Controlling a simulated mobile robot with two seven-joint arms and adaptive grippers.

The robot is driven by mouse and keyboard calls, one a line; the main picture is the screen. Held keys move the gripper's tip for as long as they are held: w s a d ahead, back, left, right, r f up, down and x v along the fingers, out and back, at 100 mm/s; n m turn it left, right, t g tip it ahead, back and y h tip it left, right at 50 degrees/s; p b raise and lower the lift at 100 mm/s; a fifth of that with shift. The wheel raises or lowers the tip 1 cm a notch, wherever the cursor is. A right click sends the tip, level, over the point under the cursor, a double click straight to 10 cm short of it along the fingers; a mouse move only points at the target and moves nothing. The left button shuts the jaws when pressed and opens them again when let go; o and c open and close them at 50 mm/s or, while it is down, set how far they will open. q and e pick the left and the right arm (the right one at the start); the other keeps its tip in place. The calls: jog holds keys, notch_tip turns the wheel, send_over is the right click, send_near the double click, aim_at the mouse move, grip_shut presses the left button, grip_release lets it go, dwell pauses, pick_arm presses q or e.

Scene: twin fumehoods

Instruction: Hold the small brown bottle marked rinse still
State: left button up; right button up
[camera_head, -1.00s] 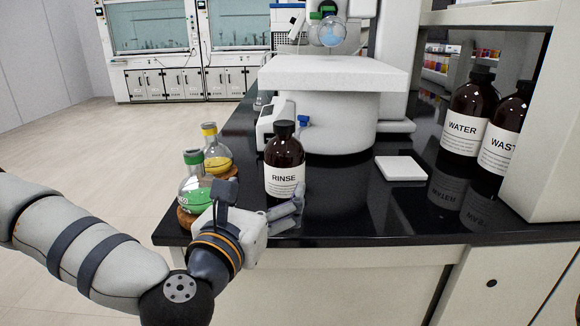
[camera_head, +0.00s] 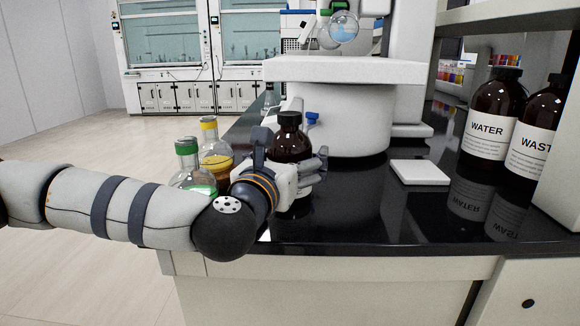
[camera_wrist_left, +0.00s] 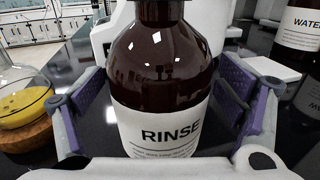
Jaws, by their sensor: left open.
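The small brown rinse bottle (camera_head: 289,146) stands upright on the black bench top, with its black cap up and its label mostly hidden behind my left gripper (camera_head: 292,164) in the head view. In the left wrist view the bottle (camera_wrist_left: 160,85) fills the middle, with the RINSE label facing the camera. My left gripper (camera_wrist_left: 160,98) is open, with one purple-padded finger on each side of the bottle. Dark gaps show between the pads and the bottle. My right gripper is not in view.
Flasks with green (camera_head: 187,168) and yellow (camera_head: 215,158) contents stand close left of the gripper. The water (camera_head: 492,118) and waste (camera_head: 541,130) bottles stand at the right. A white square plate (camera_head: 419,172) lies between. A white apparatus (camera_head: 345,115) stands behind.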

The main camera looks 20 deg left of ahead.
pick_arm(q)
jog(key=c, duration=1.7)
jog(key=shift+r, duration=0.2)
jog(key=shift+c, duration=0.8)
